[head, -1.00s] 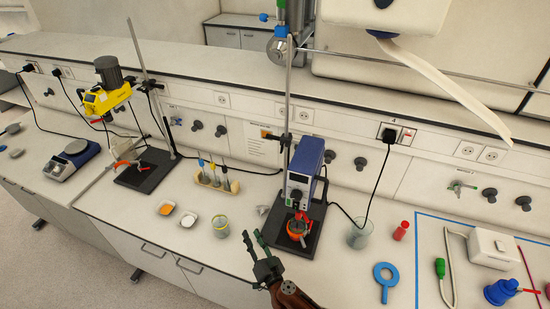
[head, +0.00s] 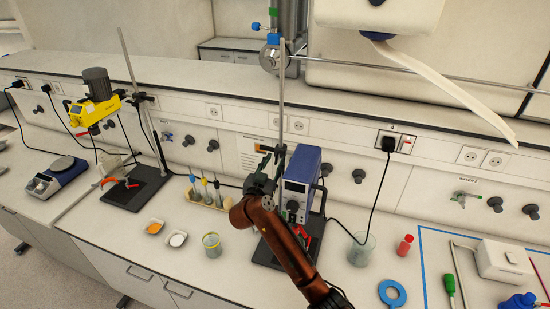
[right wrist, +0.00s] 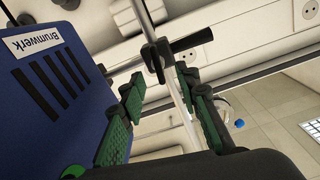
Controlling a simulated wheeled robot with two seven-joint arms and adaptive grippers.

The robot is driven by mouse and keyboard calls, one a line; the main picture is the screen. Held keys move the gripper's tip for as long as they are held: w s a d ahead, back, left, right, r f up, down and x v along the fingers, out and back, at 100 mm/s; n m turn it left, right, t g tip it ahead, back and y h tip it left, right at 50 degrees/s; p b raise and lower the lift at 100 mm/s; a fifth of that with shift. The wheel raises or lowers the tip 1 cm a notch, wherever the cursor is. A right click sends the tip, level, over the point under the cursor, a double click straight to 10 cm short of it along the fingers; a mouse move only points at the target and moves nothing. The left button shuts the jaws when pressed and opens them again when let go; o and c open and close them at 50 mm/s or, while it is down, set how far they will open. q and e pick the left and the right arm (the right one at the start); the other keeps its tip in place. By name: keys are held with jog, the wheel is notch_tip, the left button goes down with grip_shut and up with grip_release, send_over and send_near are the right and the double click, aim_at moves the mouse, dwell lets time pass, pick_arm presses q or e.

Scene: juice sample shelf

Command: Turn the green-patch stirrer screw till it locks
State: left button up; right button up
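The blue stirrer (head: 303,175) hangs on a upright metal rod (head: 282,100) in the middle of the bench. In the right wrist view its blue side (right wrist: 50,85) fills the left, with a green patch (right wrist: 72,172) partly cut off at the bottom. A black clamp with a bar-shaped screw handle (right wrist: 190,41) sits on the rod, beyond my fingertips. My right gripper (head: 266,168) is raised beside the stirrer. Its green-padded fingers are apart (right wrist: 160,92), with nothing held between them. I cannot tell whether they touch the rod. My left gripper is not in view.
A yellow stirrer (head: 95,106) stands on another stand at left. Two small dishes, a glass beaker (head: 212,243) and a tube rack (head: 207,190) lie left of my arm.

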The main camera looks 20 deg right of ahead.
aim_at(276, 158)
jog(key=shift+x, duration=1.65)
grip_shut()
